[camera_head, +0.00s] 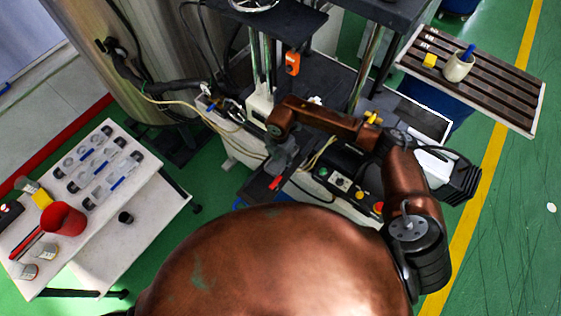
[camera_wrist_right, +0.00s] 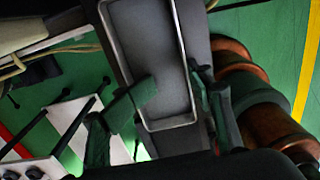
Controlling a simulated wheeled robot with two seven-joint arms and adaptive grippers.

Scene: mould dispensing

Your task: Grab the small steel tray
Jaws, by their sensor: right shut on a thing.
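The small steel tray (camera_wrist_right: 150,50) is a grey, shallow rectangular pan with a pale rim, seen lengthwise in the right wrist view. My right gripper (camera_wrist_right: 174,92) has a green-tinted finger on each side of the tray's near part. The left finger overlaps its left rim, and the right finger lies along its right rim. The gripper is shut on the tray, which looks empty. In the head view my right gripper (camera_head: 284,157) is small and dark at the end of the copper arm, over the machine; the tray is hard to make out there. My left gripper is not in view.
A white table (camera_head: 150,182) at left holds a red cup (camera_head: 63,222), several clear moulds and tools. A slatted shelf (camera_head: 490,85) at upper right carries a beige cup (camera_head: 458,68) and a yellow block. The machine's frame and cables (camera_head: 205,112) stand close to my right gripper.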

